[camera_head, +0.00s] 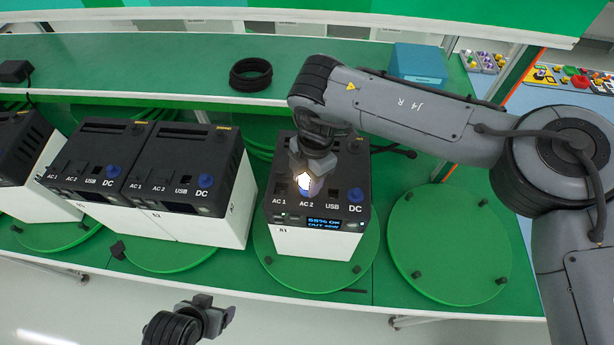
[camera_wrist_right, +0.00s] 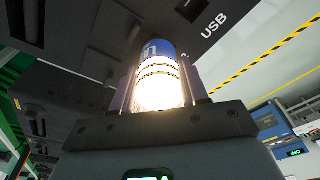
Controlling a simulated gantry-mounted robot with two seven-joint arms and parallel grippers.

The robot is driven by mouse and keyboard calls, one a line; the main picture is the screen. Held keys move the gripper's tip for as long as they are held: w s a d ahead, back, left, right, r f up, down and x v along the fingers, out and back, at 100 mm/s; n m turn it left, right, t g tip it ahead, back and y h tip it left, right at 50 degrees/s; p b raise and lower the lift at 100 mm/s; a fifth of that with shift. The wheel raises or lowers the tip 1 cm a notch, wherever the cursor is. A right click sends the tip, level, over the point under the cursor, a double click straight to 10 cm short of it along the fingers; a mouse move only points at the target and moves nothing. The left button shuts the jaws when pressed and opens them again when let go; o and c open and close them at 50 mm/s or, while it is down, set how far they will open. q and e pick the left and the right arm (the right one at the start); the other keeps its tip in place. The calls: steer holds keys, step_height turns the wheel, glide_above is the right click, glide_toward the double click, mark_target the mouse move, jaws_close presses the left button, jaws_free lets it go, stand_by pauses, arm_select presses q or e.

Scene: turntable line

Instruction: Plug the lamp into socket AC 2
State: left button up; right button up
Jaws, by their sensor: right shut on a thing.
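The lamp (camera_head: 304,181) glows bright white at the AC 2 socket on top of the black-and-white power station (camera_head: 310,240) marked R1. My right gripper (camera_head: 309,177) reaches down from above and is shut on the lamp. In the right wrist view the lamp (camera_wrist_right: 160,82), with a blue printed band, sits between the two fingers against the dark panel. The AC 2 opening itself is hidden, so I cannot see how deep the lamp sits. The station's display (camera_head: 324,223) is lit blue. My left gripper (camera_head: 213,317) is at the bottom, away from the stations; its jaws are unclear.
The R1 station stands on a green round turntable (camera_head: 362,262). An empty turntable (camera_head: 449,245) lies to its right. Several similar stations stand to the left. A black cable coil (camera_head: 250,75) and a teal box (camera_head: 418,62) rest on the back shelf.

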steer(key=shift+f, duration=0.15)
steer(key=o, duration=1.2)
